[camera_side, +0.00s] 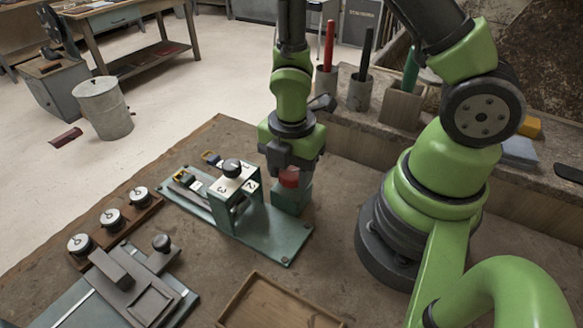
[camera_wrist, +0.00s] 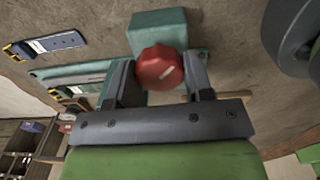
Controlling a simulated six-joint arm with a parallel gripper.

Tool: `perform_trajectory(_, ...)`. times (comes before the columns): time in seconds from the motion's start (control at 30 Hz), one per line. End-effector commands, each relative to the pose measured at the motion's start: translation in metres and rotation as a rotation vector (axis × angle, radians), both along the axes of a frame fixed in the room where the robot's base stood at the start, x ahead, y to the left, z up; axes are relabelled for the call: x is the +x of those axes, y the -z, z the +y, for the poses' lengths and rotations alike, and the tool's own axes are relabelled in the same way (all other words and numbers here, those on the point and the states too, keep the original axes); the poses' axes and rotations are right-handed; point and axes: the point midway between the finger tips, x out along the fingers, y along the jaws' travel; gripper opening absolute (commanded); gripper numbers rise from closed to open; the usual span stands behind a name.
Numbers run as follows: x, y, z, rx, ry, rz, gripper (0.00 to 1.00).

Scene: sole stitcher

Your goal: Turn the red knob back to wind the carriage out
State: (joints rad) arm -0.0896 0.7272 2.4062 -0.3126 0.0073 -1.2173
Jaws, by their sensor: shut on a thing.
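The red knob (camera_side: 289,178) sits on top of a teal block (camera_side: 291,198) at the right end of a teal base plate (camera_side: 262,240). My gripper (camera_side: 288,166) points down over the knob and is shut on it. In the wrist view the knob (camera_wrist: 160,68) has a white mark on its face and lies between the two dark fingers of my gripper (camera_wrist: 160,63). A teal bridge (camera_side: 232,187) with a numbered white top and a black knob stands on the plate, left of the gripper. I cannot tell which part is the carriage.
Several round dials (camera_side: 111,217) stand in a wooden rack at the left. A grey fixture (camera_side: 135,282) with a black knob is at the front left. An empty wooden tray (camera_side: 262,282) lies in front. Cups with coloured handles (camera_side: 360,92) stand on the ledge behind.

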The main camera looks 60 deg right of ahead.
Motion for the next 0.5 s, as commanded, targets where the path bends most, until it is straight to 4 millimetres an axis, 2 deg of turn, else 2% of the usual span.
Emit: perform_trajectory(0.5, -0.0012, 0.0008, -0.0002, 0.000, -0.471, 0.006, 0.23)
